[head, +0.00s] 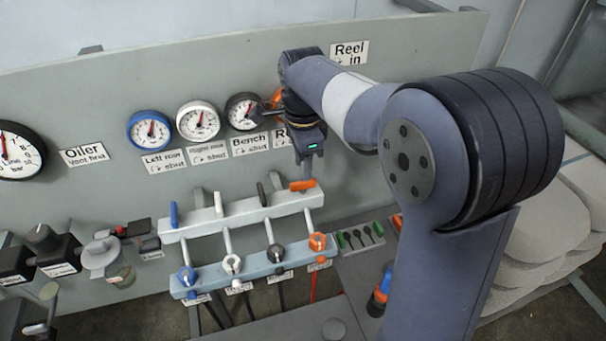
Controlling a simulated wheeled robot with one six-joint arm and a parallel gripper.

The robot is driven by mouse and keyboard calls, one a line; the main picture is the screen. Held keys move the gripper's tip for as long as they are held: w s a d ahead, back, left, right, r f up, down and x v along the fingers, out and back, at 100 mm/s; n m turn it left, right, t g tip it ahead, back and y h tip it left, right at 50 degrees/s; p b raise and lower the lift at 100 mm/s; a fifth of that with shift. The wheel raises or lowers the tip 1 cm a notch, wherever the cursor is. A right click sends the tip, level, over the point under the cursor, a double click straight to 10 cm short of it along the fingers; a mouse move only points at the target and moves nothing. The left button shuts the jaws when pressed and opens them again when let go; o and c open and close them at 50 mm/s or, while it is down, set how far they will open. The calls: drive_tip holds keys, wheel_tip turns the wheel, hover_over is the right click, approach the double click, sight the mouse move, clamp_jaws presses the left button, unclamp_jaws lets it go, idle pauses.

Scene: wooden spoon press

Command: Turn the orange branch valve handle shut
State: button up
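The orange branch valve handle (302,185) sits at the right end of the upper pale manifold rail (240,214). It appears to lie roughly along the rail, while the blue handle (174,214), white handle (218,204) and black handle (262,194) on the same rail stand across it. My gripper (304,174) points down just above the orange handle. Its fingers are small and mostly hidden under its dark body, so I cannot tell their opening or whether they touch the handle.
A lower blue-grey rail (255,268) carries blue, white, black and orange knobs (318,242). Gauges (198,121) and labels line the grey panel behind; my arm partly covers an orange gauge. A green tray (360,238) stands right of the rails. Black fittings (57,254) stand left.

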sight(303, 185)
wheel_tip(303, 185, up, 6)
drive_tip(key=shift+r, duration=0.15)
idle(0.3)
wheel_tip(303, 185, down, 11)
idle(0.5)
drive_tip(key=shift+r, duration=0.15)
